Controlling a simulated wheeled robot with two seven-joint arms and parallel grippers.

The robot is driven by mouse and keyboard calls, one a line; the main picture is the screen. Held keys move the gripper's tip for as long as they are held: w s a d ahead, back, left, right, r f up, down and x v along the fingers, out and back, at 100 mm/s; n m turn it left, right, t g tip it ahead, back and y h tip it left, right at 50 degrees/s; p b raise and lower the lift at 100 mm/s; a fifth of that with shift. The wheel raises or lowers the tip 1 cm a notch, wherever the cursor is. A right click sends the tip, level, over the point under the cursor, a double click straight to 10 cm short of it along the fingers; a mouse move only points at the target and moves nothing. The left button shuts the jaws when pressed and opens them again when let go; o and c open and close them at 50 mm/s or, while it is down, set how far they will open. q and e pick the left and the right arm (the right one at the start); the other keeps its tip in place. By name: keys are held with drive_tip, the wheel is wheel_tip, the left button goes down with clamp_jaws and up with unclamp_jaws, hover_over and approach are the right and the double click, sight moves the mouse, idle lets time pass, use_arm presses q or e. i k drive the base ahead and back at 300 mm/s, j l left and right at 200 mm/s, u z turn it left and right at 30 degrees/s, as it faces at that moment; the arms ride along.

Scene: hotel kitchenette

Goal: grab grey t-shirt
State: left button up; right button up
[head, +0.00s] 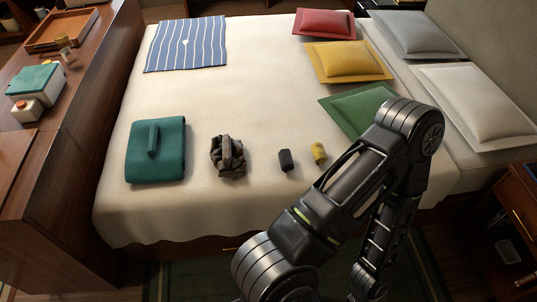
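A crumpled grey-brown cloth bundle (228,157) lies on the bed's near part, left of the picture's middle. It is the only thing here that looks like a grey t-shirt, but its shape does not make clear what garment it is. My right arm comes in at the lower right, bends at a raised elbow and runs back down; its fingers do not show. My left arm and gripper are out of view. Nothing of mine touches the bundle.
The bed (255,95) has a teal case (157,152) left of the bundle. A dark item (285,160) and a yellow item (319,153) lie right. Beyond are a striped cloth (187,45) and several cushions. A wooden counter (75,115) borders the left.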

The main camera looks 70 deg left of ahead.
sight(227, 154)
drive_tip(key=u, duration=2)
